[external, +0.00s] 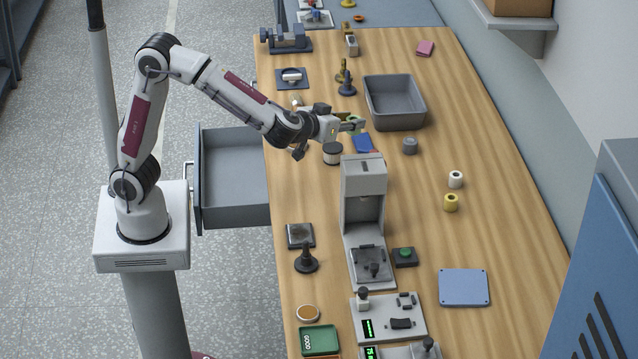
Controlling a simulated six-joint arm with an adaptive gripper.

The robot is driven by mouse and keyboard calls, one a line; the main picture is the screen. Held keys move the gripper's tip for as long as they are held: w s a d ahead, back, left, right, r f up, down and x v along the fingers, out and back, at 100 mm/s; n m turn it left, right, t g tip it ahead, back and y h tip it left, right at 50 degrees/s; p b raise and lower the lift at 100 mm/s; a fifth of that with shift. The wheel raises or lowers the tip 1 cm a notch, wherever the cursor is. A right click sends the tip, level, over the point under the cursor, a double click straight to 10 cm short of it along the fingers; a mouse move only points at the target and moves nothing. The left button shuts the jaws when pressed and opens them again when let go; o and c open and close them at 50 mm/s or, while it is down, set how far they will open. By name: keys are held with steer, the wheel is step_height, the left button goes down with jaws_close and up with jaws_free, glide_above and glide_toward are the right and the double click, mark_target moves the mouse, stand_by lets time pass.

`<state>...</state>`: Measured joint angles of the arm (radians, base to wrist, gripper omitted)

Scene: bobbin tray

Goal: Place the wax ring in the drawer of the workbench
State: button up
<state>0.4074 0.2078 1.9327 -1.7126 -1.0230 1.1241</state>
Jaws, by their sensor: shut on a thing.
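My gripper (352,126) is above the workbench (490,230), near its left side. The drawer (235,165) is pulled out from the left side of the bench, left of and below my gripper in the picture. It is grey inside and looks empty.
A grey bin (395,101) is to the right. A tall grey machine (363,185) stands nearer the camera. The bench's right middle is mostly clear.

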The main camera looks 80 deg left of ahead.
steer(key=w+a+f+m+t+h, duration=0.1)
steer(key=w+a+m+t+h, duration=0.2)
steer(key=w+m+h, duration=0.4)
steer(key=shift+w+f, duration=0.4)
steer(key=shift+w, duration=3.3)
steer(key=shift+a+f, duration=0.2)
steer(key=shift+a, duration=0.05)
steer(key=shift+h, duration=0.3)
steer(key=shift+a+f, duration=0.15)
steer(key=shift+f, duration=2.55)
steer(key=shift+f, duration=0.1)
step_height(320, 180, down, 14)
steer(key=shift+r, duration=0.1)
